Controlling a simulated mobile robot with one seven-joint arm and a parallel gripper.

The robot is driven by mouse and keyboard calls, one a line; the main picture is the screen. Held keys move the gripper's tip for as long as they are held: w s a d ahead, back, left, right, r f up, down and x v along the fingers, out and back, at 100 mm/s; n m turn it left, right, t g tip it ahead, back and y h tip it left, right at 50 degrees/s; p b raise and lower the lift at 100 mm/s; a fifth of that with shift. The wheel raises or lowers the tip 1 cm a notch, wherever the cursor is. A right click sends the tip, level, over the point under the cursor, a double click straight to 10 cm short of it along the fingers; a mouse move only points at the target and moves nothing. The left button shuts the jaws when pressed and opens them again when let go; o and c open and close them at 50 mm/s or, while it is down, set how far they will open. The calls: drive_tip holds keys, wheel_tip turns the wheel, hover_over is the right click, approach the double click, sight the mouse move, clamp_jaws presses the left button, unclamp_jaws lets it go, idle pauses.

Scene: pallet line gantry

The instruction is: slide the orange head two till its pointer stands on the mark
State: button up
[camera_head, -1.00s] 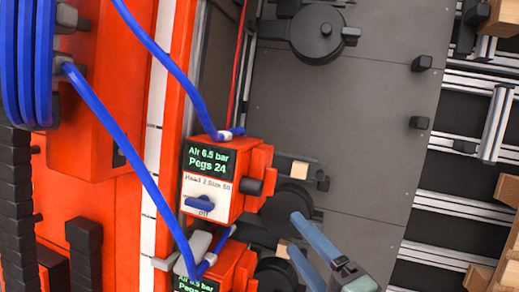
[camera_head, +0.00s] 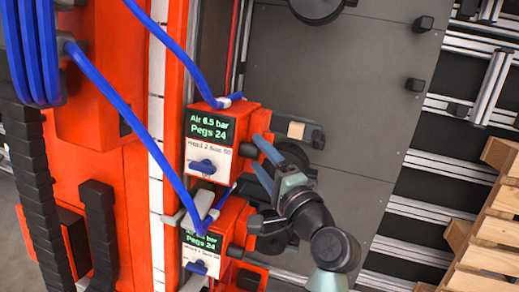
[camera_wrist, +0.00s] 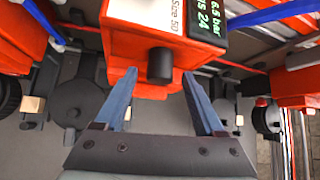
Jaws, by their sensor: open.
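The orange head (camera_head: 256,121) has a green-lit screen, and its white label seems to read Head 2 Size 50. A blue lever sits on its front and a black knob (camera_head: 248,150) sticks out of its right side. My gripper (camera_head: 256,151) is open, with its blue-grey fingers above and below the knob. In the wrist view the knob (camera_wrist: 160,65) stands between the two fingers (camera_wrist: 158,75), with a gap on both sides. A white strip with dark marks (camera_head: 154,120) runs along the orange beam left of the head. I cannot make out the pointer.
A second orange head (camera_head: 233,219) sits just below, with blue hoses passing close by. A grey plate (camera_head: 340,110) with black discs and stops lies to the right. Wooden pallets (camera_head: 490,235) and metal rails are at the far right.

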drive_tip(key=shift+w+a, duration=0.15)
drive_tip(key=shift+w, duration=0.15)
clamp_jaws()
idle(1.3)
